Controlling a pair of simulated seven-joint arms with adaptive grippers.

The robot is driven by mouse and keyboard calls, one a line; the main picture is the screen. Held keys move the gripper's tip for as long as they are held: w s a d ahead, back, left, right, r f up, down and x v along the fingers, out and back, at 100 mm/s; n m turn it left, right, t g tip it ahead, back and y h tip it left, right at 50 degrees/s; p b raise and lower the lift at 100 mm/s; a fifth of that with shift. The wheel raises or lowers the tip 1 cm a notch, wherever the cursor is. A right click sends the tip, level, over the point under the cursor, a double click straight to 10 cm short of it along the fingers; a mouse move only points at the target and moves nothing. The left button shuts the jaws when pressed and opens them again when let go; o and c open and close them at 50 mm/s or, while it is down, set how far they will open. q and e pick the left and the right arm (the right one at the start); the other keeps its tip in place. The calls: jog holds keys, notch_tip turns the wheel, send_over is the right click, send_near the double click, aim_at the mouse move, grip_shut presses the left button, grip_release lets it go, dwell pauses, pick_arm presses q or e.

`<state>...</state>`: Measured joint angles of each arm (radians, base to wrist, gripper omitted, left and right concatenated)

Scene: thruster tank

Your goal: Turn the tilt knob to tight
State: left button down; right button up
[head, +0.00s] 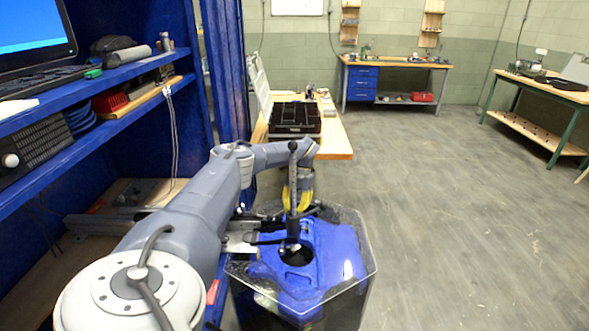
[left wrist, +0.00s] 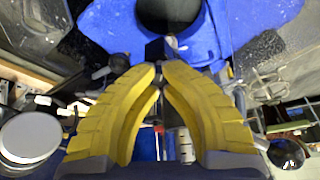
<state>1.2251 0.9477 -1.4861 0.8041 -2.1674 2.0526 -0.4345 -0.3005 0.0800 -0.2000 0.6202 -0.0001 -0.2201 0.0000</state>
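The blue thruster mount (head: 345,250) sits in a clear-walled tank (head: 372,262). A black upright shaft (head: 293,175) rises in front of my left gripper (head: 298,197), and dark clamp parts (head: 268,232) lie just below it. In the left wrist view, the two yellow fingers of my left gripper (left wrist: 159,70) have their tips almost together, close to dark metal fittings under the blue body (left wrist: 235,25). A small dark rounded part (left wrist: 118,62) lies left of the tips. I cannot single out the tilt knob for sure, and nothing clearly shows held. My right gripper is not in view.
A blue shelf unit (head: 140,65) with a laptop (head: 35,40) stands close on the left. A bench with a black organiser (head: 295,118) is behind the tank. Open floor (head: 460,220) lies to the right.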

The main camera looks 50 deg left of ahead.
pick_arm(q)
jog(key=shift+s+d+f, duration=0.1)
jog(key=shift+s, duration=0.05)
jog(key=c, duration=1.1)
grip_release()
jog(key=shift+r, duration=0.2)
jog(key=v, duration=1.2)
jog(key=shift+o, duration=0.2)
jog(key=shift+f, duration=0.1)
